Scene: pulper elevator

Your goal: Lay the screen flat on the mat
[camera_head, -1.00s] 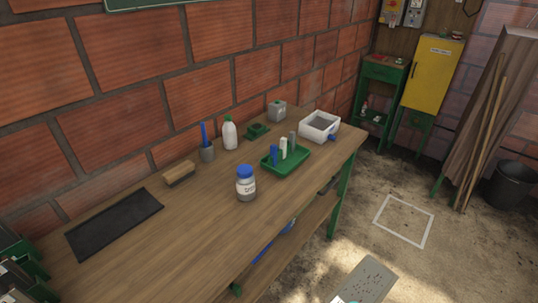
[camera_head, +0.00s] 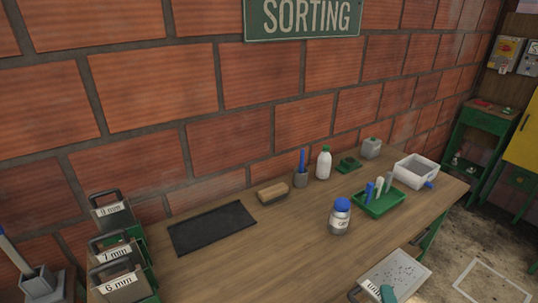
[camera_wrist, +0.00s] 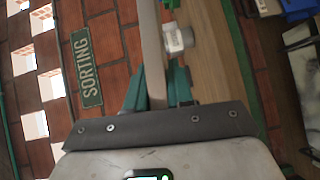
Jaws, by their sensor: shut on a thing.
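The screen (camera_head: 398,270) is a grey metal plate with small holes and a white label at the bottom of the head view, beyond the bench's front edge. My gripper (camera_head: 388,293), with a teal finger showing, is shut on it near the label. In the wrist view, a pale strip that looks like the screen edge-on (camera_wrist: 150,50) passes between the teal fingers of my gripper (camera_wrist: 157,88). The black mat (camera_head: 212,228) lies flat and bare on the bench, left of and behind the held screen, apart from it.
A rack of labelled screens (camera_head: 122,250) stands left of the mat. A brush (camera_head: 272,193) lies right of it. A blue-lidded jar (camera_head: 340,216), a green tray (camera_head: 378,200) and a white box (camera_head: 415,170) stand farther right. The bench (camera_head: 250,262) in front of the mat is clear.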

